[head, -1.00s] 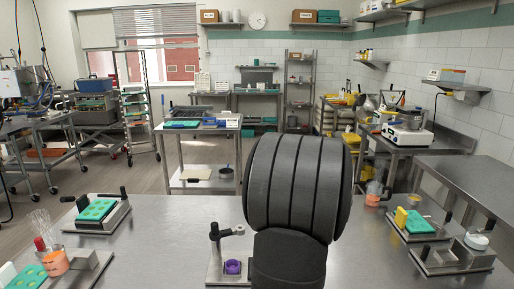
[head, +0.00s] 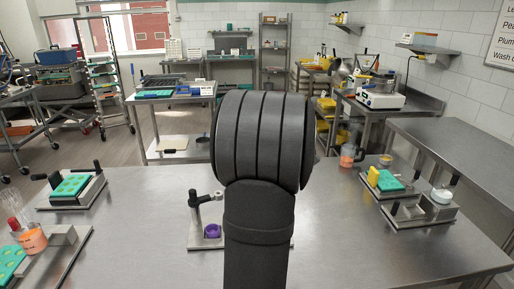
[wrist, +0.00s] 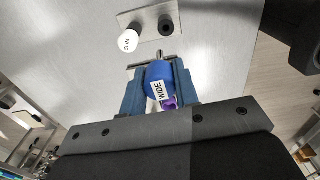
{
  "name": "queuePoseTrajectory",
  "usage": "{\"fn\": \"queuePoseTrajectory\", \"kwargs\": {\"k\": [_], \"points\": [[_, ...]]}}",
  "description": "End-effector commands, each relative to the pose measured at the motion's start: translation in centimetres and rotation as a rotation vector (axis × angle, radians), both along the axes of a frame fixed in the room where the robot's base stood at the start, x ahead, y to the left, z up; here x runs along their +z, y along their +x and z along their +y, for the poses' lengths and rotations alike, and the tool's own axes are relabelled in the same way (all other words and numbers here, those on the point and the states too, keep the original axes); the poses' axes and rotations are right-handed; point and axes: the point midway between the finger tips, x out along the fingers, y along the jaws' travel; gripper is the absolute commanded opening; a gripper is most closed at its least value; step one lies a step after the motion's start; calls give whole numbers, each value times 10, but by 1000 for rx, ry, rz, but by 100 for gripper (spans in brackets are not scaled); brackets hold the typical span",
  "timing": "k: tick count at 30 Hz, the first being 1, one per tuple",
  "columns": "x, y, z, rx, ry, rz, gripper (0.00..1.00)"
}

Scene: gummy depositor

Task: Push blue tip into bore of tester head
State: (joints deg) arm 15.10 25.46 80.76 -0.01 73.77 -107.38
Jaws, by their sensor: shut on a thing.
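My gripper (wrist: 159,88) is shut on a blue tip (wrist: 156,74) with a white label reading "WIDE", seen in the wrist view. A thin metal piece shows just beyond the tip. A small purple piece (wrist: 171,103) shows beside the label, partly hidden; I cannot tell what it belongs to. In the head view a small stand with a black-topped post (head: 194,208) and a purple cup (head: 212,231) stands on the bench. It may be the tester; no bore can be made out. My arm hides the gripper and blue tip there.
In the wrist view a white piece labelled "SLIM" (wrist: 129,41) and a black knob (wrist: 166,26) are by a metal plate (wrist: 146,16). Fixtures with green moulds stand at left (head: 73,185) and right (head: 389,183).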

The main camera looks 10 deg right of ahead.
Motion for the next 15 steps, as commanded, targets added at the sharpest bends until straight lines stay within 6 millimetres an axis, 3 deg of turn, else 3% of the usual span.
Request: {"fn": "queuePoseTrajectory", "kwargs": {"k": [5, 9, 15], "points": [[16, 47, 52, 146, 0, -2, 0], [31, 81, 104, 277, 0, -2, 0], [45, 109, 167, 420, 0, 0, 0]]}}
